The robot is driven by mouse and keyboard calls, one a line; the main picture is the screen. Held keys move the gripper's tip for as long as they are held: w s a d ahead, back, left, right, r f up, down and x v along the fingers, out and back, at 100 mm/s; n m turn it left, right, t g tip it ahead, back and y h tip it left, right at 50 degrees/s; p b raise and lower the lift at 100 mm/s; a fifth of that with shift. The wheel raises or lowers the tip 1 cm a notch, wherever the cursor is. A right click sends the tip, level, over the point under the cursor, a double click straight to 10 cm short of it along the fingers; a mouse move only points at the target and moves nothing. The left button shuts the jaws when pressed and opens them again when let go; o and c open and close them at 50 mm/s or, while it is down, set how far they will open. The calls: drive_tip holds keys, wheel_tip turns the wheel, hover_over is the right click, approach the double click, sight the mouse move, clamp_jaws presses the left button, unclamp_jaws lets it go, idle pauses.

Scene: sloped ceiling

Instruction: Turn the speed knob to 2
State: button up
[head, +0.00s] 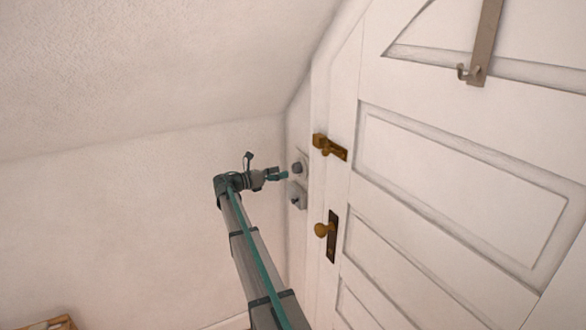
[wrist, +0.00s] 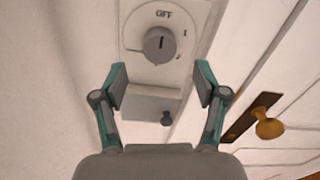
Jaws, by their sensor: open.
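The speed knob (wrist: 160,45) is a round grey dial with a dark pointer line, set on a pale wall plate (wrist: 190,14). Its pointer is about upright, towards the printed "OFF". A small mark shows on the dial ring at the right; other marks are too small to read. My gripper (wrist: 161,82) is open and empty, its two teal-and-grey fingers apart, just below the knob in the wrist view. In the head view the knob (head: 297,168) is small on the narrow wall beside the door, and my gripper (head: 283,175) is close to it.
Below the knob is a second grey box (wrist: 150,103) with a small dark knob. At right are a white panelled door (head: 450,180), a brass latch (head: 330,147) and a brass doorknob (head: 321,230). The ceiling slopes above my arm; the wall at left is bare.

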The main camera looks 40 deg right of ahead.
sight(294, 169)
drive_tip(key=shift+s+d+p, duration=0.2)
drive_tip(key=shift+d+p, duration=0.05)
drive_tip(key=shift+d, duration=0.8)
drive_tip(key=shift+s+d+p, duration=0.15)
drive_tip(key=shift+d+p, duration=0.15)
drive_tip(key=shift+d, duration=0.7)
drive_tip(key=shift+s+d+p, duration=0.2)
drive_tip(key=shift+d+p, duration=0.05)
drive_tip(key=shift+d, duration=0.8)
drive_tip(key=shift+f, duration=0.1)
drive_tip(key=c, duration=1.1)
